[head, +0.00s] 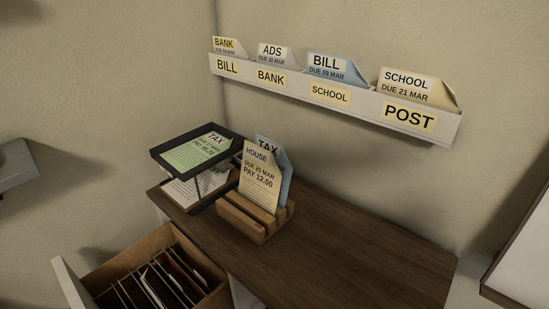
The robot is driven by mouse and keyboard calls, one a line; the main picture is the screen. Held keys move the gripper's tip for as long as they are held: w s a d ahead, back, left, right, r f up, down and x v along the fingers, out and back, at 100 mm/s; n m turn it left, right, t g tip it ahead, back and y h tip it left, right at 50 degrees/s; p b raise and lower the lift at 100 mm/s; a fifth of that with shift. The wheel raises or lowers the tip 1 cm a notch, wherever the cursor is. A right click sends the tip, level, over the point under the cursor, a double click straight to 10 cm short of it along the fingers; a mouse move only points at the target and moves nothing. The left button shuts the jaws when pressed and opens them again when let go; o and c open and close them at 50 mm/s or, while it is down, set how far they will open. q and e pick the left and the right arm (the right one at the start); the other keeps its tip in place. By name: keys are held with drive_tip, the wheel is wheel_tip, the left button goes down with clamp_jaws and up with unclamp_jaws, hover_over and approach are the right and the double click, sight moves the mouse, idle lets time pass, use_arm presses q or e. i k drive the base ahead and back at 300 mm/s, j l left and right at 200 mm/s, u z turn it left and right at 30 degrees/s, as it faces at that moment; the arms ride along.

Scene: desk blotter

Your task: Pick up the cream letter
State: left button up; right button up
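A cream letter (260,178) marked HOUSE, DUE 25 MAR, PAY 12.00 stands upright in the front of a slotted wooden holder (243,226) on the desk. A blue letter (286,172) marked TAX stands behind it, partly hidden. Other cream or tan letters stand in the wall rack: one marked BANK (225,46) at the far left and one marked SCHOOL (406,83) at the right. Neither of my grippers is in view.
The wall rack (290,87) also holds ADS (270,53) and blue BILL (327,65) letters. A dark two-level tray (160,156) with a green TAX letter (198,151) stands left of the holder. An open drawer (119,264) is below. The desk's right side (370,250) is clear.

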sight(260, 181)
drive_tip(key=k+j+z, duration=0.1)
drive_tip(key=j, duration=0.75)
drive_tip(key=k+j+z, duration=0.15)
drive_tip(key=j, duration=0.3)
drive_tip(key=k+j+z, duration=0.1)
drive_tip(key=j, duration=0.3)
drive_tip(key=k+j, duration=0.15)
drive_tip(key=j, duration=0.25)
drive_tip(key=k+j+z, duration=0.15)
drive_tip(key=j, duration=0.25)
